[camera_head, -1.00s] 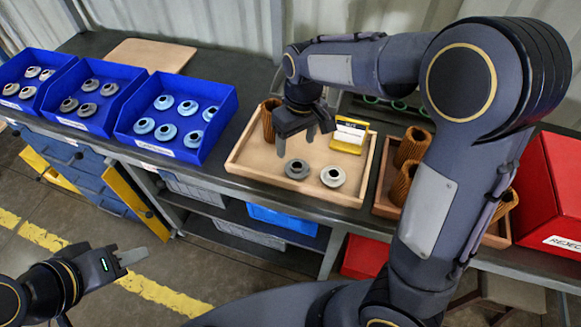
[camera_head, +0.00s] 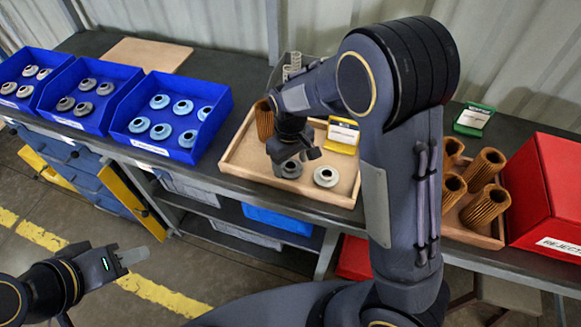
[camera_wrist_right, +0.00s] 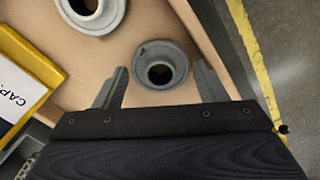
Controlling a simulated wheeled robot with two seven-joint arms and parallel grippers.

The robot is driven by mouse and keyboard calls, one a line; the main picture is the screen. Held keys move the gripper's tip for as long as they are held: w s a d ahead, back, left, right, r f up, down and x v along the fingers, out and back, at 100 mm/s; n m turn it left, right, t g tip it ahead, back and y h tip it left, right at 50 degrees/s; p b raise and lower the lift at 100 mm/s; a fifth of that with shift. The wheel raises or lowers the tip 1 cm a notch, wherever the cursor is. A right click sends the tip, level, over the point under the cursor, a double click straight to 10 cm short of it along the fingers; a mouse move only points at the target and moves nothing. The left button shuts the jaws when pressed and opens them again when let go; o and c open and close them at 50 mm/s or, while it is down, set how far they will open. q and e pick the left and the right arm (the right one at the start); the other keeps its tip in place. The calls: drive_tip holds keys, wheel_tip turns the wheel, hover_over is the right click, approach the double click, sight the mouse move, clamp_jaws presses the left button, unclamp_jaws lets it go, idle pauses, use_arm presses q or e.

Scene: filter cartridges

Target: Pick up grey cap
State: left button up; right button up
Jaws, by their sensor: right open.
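The grey cap (camera_head: 291,169), a flanged ring with a centre hole, lies flat in the wooden tray (camera_head: 240,169). In the right wrist view the grey cap (camera_wrist_right: 148,82) sits between the fingertips, with a small dark mark on its flange. My right gripper (camera_wrist_right: 160,75) is open, one finger on each side of the cap; whether they touch it I cannot tell. In the head view my right gripper (camera_head: 294,154) is low over the cap and partly hides it. My left gripper (camera_head: 130,257) is away from the bench at the lower left, with no object seen in it.
A paler cap (camera_head: 326,177) lies close beside the grey one. The tray also holds a yellow-framed card (camera_head: 343,135) and a brown filter cartridge (camera_head: 264,120). Blue bins (camera_head: 172,115) of caps stand left; several cartridges (camera_head: 487,205) and a red box (camera_head: 555,190) stand right.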

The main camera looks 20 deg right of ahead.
drive_tip(key=shift+c, duration=0.5)
drive_tip(key=c, duration=0.5)
drive_tip(key=shift+r, duration=0.1)
